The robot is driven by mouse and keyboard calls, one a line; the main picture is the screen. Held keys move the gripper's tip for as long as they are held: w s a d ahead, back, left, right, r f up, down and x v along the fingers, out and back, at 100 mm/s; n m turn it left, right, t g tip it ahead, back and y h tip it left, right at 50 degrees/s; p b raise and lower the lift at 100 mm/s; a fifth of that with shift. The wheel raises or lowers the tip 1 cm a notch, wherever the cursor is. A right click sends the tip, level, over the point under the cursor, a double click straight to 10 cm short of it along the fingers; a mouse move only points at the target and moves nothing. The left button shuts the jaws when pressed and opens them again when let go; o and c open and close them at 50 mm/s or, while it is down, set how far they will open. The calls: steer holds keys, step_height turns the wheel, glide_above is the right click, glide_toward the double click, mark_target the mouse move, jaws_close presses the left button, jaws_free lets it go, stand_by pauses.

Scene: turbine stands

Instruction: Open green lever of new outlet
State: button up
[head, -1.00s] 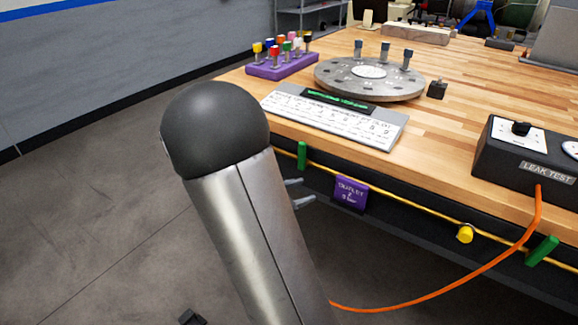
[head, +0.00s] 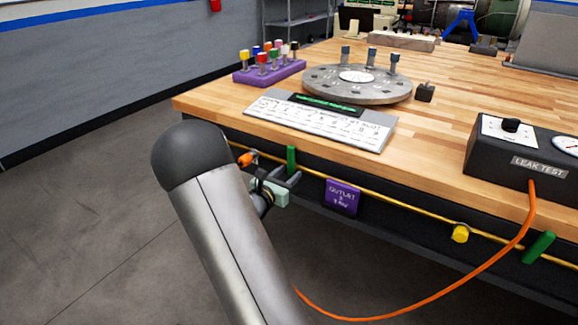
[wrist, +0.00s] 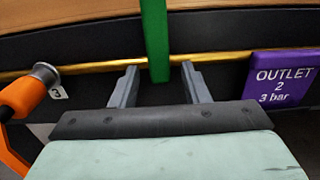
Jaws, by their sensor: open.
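A green lever (head: 291,160) stands upright on the yellow pipe under the bench's front edge, left of the purple outlet 2 sign (head: 342,196). In the wrist view the lever (wrist: 155,40) is at top centre, crossing the pipe (wrist: 230,58). My gripper (head: 285,178) is open and empty, just below and in front of the lever. In the wrist view its fingertips (wrist: 160,70) are spread to either side of the lever's lower end; contact cannot be told. An orange hose connector (head: 245,160) sits left of the lever; the wrist view shows it (wrist: 22,95) beside a number 3 tag.
A second green lever (head: 538,247), tilted, and a yellow knob (head: 460,233) are on the pipe to the right. An orange hose (head: 470,280) hangs from the leak test box (head: 525,150) in front of the bench. The purple sign is close to my gripper's right.

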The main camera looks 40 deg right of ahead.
steer(key=shift+w+d, duration=0.2)
steer(key=shift+d, duration=0.4)
steer(key=shift+c, duration=0.3)
